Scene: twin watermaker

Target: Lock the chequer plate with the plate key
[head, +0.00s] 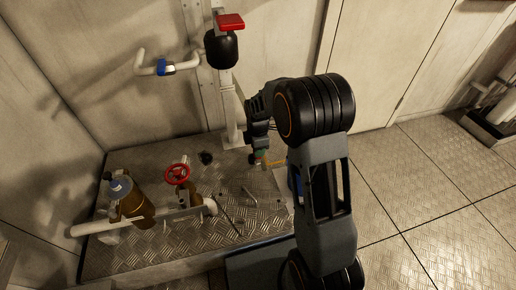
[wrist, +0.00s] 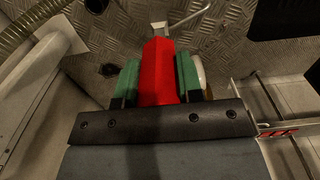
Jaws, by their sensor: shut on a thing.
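The chequer plate (head: 235,215) is part of a low metal deck in the head view, with a thin grey handle (head: 248,196) on it. Its patterned metal also shows at the top of the wrist view (wrist: 215,40). My gripper (wrist: 158,82) has green finger pads shut on a red bar-shaped thing (wrist: 158,65), which I take to be the plate key. In the head view my gripper (head: 259,158) points down low over the deck's right part, near the white post.
A red handwheel (head: 177,174), a white pipe (head: 150,220) and a brown bottle-like vessel (head: 128,203) stand on the deck at left. A white post (head: 230,115) rises behind my gripper. A dark hole (head: 207,158) is in the deck. Open floor (head: 425,200) lies right.

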